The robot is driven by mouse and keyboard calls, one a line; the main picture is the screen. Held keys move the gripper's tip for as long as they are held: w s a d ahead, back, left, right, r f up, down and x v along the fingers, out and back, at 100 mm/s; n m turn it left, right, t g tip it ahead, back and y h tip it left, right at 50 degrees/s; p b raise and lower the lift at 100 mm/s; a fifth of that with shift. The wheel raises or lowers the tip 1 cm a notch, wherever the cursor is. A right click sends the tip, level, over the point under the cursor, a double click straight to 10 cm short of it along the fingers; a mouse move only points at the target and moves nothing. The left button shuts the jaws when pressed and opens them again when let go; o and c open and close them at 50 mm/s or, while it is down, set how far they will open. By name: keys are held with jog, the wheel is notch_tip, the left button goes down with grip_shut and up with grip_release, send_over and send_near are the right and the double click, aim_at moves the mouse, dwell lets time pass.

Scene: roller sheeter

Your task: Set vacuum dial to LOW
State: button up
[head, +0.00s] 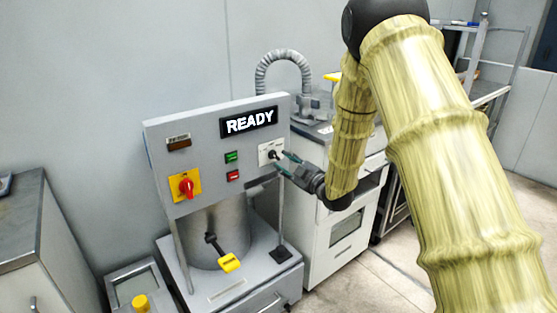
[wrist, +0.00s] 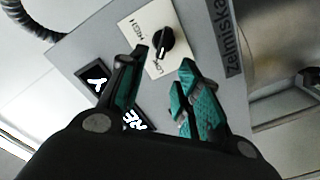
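The vacuum dial (wrist: 166,42) is a black knob on a cream label plate (wrist: 130,27) on the grey machine panel. Two words are printed on the plate; one looks like LOW, beside the knob's lower end, and the other looks like HIGH. A white mark shows on the knob, but I cannot tell exactly which setting it points to. My gripper (wrist: 165,62) is open, its two teal-padded fingers apart on either side of the dial, with no clear contact. In the head view my gripper (head: 283,163) is right at the dial's plate (head: 265,155), partly covering it.
The machine's panel has a READY display (head: 249,122), a green button (head: 231,157), a red button (head: 233,175) and a red knob on a yellow plate (head: 186,187). A yellow-ended handle (head: 229,262) sticks out below. A white cabinet (head: 335,237) stands to the right.

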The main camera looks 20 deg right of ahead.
jog(key=v, duration=0.6)
dwell(0.7)
